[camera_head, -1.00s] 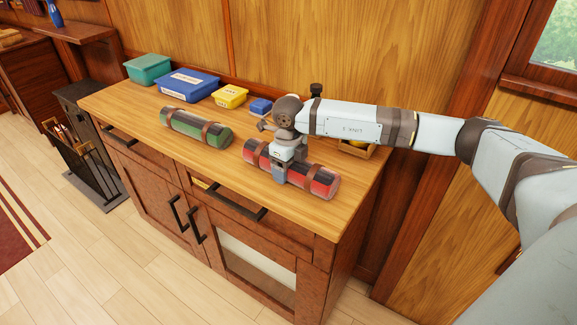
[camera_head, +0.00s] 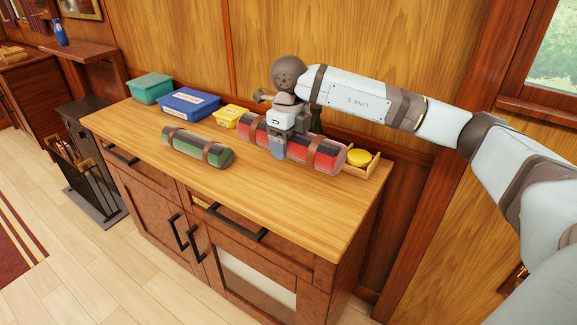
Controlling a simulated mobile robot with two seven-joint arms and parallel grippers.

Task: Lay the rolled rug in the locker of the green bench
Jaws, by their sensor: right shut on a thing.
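A red and black rolled rug (camera_head: 327,155) with brown straps is held by my right gripper (camera_head: 277,150), which is shut around its middle from above. The rug looks raised above the wooden cabinet top. A second rolled rug (camera_head: 183,143), green with brown straps, lies on the cabinet top to the left of it. The green bench and its locker are not in view. My left gripper is not in view.
On the wooden cabinet (camera_head: 290,213) stand a teal box (camera_head: 150,88), a blue box (camera_head: 188,104) and a yellow box (camera_head: 229,117) along the back. A small wooden tray with a yellow item (camera_head: 359,157) is at the right. The front of the top is clear.

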